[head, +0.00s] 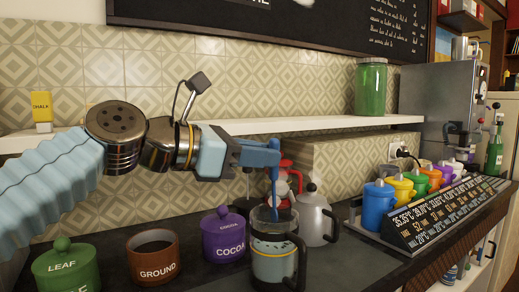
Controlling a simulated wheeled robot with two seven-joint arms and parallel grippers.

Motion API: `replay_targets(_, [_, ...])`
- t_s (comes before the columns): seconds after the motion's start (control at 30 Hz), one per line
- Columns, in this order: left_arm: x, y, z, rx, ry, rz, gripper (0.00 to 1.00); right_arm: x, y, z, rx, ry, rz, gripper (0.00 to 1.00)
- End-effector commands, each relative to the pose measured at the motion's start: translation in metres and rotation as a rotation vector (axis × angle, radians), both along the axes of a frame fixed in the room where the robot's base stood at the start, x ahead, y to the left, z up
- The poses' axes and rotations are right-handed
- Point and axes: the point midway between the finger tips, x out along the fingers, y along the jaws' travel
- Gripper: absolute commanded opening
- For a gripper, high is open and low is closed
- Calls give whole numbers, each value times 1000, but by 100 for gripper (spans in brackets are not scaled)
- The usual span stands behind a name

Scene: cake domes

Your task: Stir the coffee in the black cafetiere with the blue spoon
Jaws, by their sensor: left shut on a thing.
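The black cafetiere (272,262) stands upright on the dark counter at the bottom centre, with a dark handle on its right and a pale band around its body. My left gripper (266,152) is above it, shut on the blue spoon (275,188). The spoon hangs nearly vertical, and its lower end reaches down to the cafetiere's open top and appears to be inside the rim. The spoon's tip and the coffee are not clearly visible. My right gripper is not in view.
A purple cocoa jar (222,238), a brown ground pot (152,258) and a green leaf jar (66,268) stand left. A grey metal pot (314,216) is close right, with a red item (285,180) behind. Coloured canisters (378,205) stand farther right. A white shelf (300,124) runs behind.

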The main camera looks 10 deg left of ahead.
Motion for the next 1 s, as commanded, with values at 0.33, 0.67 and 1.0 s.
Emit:
replay_targets(0.33, [9,2,-44,1,1,-1,0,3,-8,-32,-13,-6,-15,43])
replay_targets(0.67, [15,4,-70,0,0,0,0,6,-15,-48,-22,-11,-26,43])
replay_targets(1.0, [16,4,-74,0,0,0,0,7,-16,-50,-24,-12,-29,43])
